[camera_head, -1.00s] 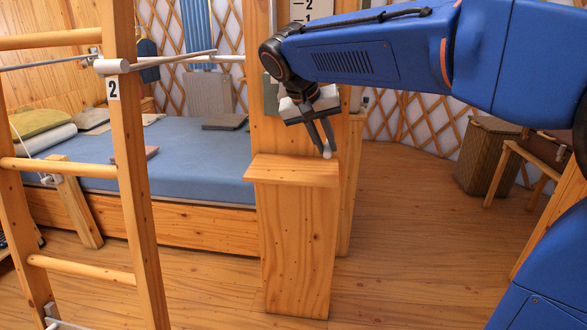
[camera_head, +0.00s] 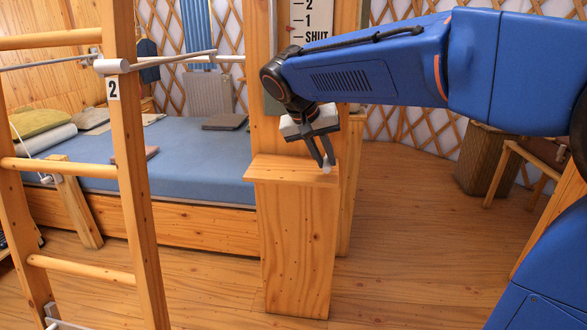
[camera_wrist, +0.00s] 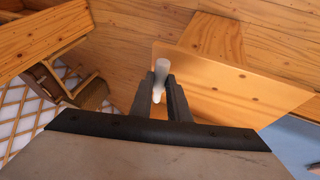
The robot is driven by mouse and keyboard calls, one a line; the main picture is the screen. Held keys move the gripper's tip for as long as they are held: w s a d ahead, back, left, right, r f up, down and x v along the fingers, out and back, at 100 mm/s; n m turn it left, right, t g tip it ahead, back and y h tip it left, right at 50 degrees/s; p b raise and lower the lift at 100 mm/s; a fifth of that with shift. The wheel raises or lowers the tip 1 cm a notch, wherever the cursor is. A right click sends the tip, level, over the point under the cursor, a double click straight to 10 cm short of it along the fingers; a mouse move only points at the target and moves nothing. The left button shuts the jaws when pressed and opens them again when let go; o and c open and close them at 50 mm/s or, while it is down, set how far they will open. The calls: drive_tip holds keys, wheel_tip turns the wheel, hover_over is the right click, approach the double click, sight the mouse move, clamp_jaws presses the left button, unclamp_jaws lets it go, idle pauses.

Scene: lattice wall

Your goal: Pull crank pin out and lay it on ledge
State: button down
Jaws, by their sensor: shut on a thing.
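My gripper (camera_head: 326,164) points down at the right end of the wooden ledge (camera_head: 285,170), its fingers shut on the crank pin (camera_head: 327,169), a small whitish peg. In the wrist view the pin (camera_wrist: 161,70) stands between the two dark fingertips (camera_wrist: 160,90), its pale rounded end showing beyond them. The ledge (camera_wrist: 235,85) fills the right of that view, close beside the pin. I cannot tell whether the pin touches the ledge.
A wooden post with a scale board (camera_head: 311,22) reading 2, 1, SHUT rises behind the ledge. A wooden ladder (camera_head: 135,170) marked 2 stands at left with a rod across it. A blue bed (camera_head: 195,165) lies behind.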

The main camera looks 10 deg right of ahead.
drive_tip(key=shift+f, duration=1.2)
drive_tip(key=c, duration=1.6)
unclamp_jaws()
drive_tip(key=shift+f, duration=0.1)
drive_tip(key=shift+a, duration=0.1)
drive_tip(key=shift+o, duration=0.6)
drive_tip(key=shift+r, duration=0.25)
drive_tip(key=o, duration=0.5)
drive_tip(key=shift+s+a+r, duration=0.1)
drive_tip(key=shift+a+r, duration=0.1)
drive_tip(key=shift+r, duration=0.15)
drive_tip(key=shift+d+r+v, duration=0.15)
drive_tip(key=shift+d+v, duration=0.05)
drive_tip(key=shift+v, duration=1.2)
drive_tip(key=shift+d+r+v, duration=0.1)
drive_tip(key=shift+d+v, duration=0.1)
drive_tip(key=shift+v, duration=1.2)
